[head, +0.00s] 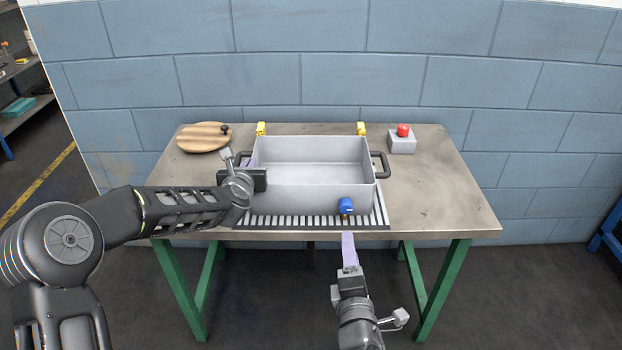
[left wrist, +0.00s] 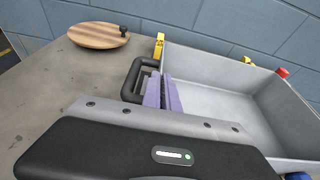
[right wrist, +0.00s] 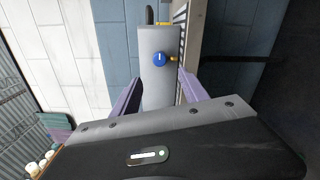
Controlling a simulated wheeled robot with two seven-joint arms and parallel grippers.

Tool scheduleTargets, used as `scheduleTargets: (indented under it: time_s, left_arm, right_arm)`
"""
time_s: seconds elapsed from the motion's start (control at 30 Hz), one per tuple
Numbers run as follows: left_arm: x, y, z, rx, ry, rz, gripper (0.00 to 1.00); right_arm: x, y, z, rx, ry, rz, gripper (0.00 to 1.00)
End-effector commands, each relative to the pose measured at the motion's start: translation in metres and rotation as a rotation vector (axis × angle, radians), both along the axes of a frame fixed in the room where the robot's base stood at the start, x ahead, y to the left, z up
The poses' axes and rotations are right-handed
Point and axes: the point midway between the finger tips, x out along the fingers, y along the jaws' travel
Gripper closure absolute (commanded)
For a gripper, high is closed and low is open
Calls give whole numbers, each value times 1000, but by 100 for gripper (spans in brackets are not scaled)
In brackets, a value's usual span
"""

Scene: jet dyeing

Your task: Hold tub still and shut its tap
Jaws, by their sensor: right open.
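The grey tub (head: 312,190) sits on the table, with a dark handle at each end. Its left handle (left wrist: 134,78) is partly hidden by my left gripper (left wrist: 163,92), whose purple fingers are close together at that handle beside the tub's end wall. The grip appears shut on the handle, though the contact is largely hidden. A blue tap (head: 346,205) is low on the tub's front wall. In the right wrist view the tap (right wrist: 159,59) shows a white mark on its round knob. My right gripper (right wrist: 156,95) is open and empty, apart from the tap, which lies ahead between its fingers.
A striped grate (head: 290,221) lies under the tub's front edge. Yellow blocks (head: 261,128) stand behind the tub. A round wooden board (head: 203,137) lies at back left, and a red button on a grey box (head: 402,139) stands at back right. The table's right side is clear.

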Motion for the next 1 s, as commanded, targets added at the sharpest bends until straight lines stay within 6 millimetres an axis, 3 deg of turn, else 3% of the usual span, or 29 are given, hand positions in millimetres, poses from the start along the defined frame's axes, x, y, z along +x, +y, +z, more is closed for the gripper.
scheduleTargets:
  time_s: [0.23,0.43,0.57,0.8,1.0]
  left_arm:
    - [0,0,0,0,-1,0,100]
    - [0,0,0,0,-1,0,100]
    - [0,0,0,0,-1,0,100]
    - [0,0,0,0,-1,0,100]
    - [0,0,0,0,0,0,100]
  right_arm:
    - [2,-17,-6,24,18,-41,48]
    - [1,-46,-37,216,106,-137,48]
    - [2,-46,-44,619,110,-168,48]
    - [8,-19,-15,1367,27,-99,48]
    - [8,-1,1,1702,6,-13,48]
